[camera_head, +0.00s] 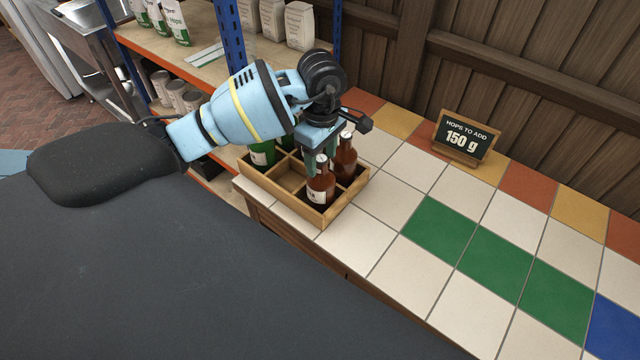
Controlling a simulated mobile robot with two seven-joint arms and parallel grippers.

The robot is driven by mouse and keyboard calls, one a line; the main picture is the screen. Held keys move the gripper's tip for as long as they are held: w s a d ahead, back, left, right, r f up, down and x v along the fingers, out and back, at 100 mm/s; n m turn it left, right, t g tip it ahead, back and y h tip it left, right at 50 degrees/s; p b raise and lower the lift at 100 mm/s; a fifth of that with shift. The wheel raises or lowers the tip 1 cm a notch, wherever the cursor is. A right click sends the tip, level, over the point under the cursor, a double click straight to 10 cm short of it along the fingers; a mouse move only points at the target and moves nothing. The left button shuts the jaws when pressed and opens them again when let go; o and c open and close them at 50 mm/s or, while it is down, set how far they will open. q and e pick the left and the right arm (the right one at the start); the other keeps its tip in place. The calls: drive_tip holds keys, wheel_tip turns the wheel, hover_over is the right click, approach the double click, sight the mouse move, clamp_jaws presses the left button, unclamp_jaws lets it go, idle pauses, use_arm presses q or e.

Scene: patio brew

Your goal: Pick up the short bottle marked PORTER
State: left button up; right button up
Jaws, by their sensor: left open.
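A wooden crate (318,218) with compartments stands at the left end of the tiled counter. A brown bottle (320,187) with a pale label stands in its front compartment; the label text is too small to read. A second brown bottle (345,160) stands in the compartment behind and to the right. A green bottle (263,155) stands at the crate's left, partly hidden by my arm. My left gripper (321,158) is open and points down over the crate, at the neck of the front brown bottle. Whether it touches the bottle cannot be told. My right gripper is not in view.
A small chalkboard sign (463,137) reading "HOPS TO ADD 150 g" stands at the back of the counter. A shelf (190,45) with bags and tins and blue posts (231,38) rises behind my left arm. The counter right of the crate is clear.

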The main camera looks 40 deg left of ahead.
use_arm(q)
drive_tip(key=shift+f, duration=0.35)
drive_tip(key=shift+c, duration=0.3)
clamp_jaws()
drive_tip(key=shift+r, duration=0.1)
